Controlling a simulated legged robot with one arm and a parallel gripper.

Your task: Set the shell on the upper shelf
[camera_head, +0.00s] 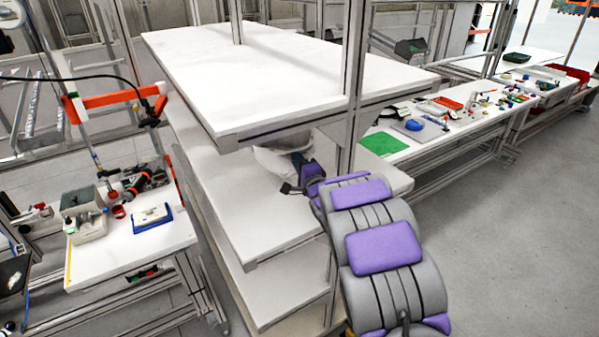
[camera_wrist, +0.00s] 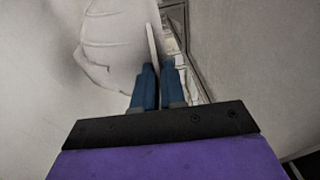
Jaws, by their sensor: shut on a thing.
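The white helmet shell (camera_head: 272,160) is in the space between the top shelf (camera_head: 230,70) and the shelf board below it (camera_head: 240,205), partly hidden under the top shelf's front edge. My gripper (camera_head: 297,178) reaches in from the right, by the shell's lower right side. In the wrist view, the shell (camera_wrist: 112,45) fills the upper middle, and my gripper (camera_wrist: 158,80) is shut on its thin edge between two blue fingers. Whether the shell touches the board below it cannot be told.
A metal upright (camera_head: 350,90) stands right beside my arm. The top shelf is bare, and the lower board's visible part is clear. A side table (camera_head: 130,250) with tools stands at left. A long workbench (camera_head: 410,150) with small parts runs off to the right.

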